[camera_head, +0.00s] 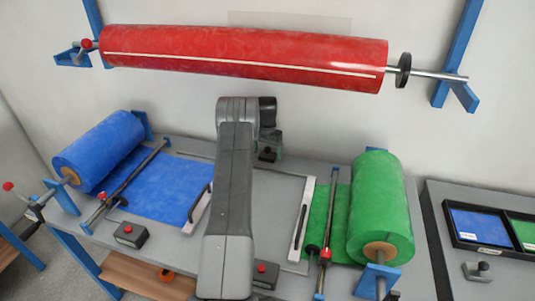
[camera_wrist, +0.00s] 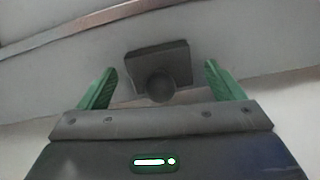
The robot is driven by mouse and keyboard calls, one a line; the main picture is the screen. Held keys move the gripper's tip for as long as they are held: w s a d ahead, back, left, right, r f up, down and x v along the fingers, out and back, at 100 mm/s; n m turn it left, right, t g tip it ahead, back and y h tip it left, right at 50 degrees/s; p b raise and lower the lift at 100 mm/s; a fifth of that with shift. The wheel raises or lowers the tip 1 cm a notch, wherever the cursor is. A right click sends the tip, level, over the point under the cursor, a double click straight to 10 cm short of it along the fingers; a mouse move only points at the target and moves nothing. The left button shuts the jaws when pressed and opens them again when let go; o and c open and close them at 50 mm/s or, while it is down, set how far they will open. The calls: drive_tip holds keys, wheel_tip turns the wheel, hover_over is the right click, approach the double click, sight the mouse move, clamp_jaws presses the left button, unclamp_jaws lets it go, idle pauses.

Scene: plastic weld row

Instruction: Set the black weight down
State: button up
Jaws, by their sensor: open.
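The black weight (camera_wrist: 158,62), a dark block with a round knob, shows in the wrist view on a grey surface. It lies between and a little beyond the two green fingers of my gripper (camera_wrist: 162,82). The fingers are spread, with a clear gap on each side of the weight. In the head view a small dark knobbed block (camera_head: 267,154) shows at the back of the table, just below the end of my arm. My arm hides part of the table there, and the fingers are not clear in that view.
A blue roll (camera_head: 98,152) stands at the left and a green roll (camera_head: 380,205) at the right, each with sheet drawn inward. Red-knobbed blocks (camera_head: 130,234) and (camera_head: 262,274) sit near the front edge. A red roll (camera_head: 240,58) hangs above. A black tray (camera_head: 455,236) lies right.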

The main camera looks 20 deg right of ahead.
wheel_tip(320, 180, up, 7)
drive_tip(key=shift+f+b, duration=0.15)
drive_tip(key=shift+b, duration=0.45)
drive_tip(key=shift+c, duration=0.5)
idle(0.6)
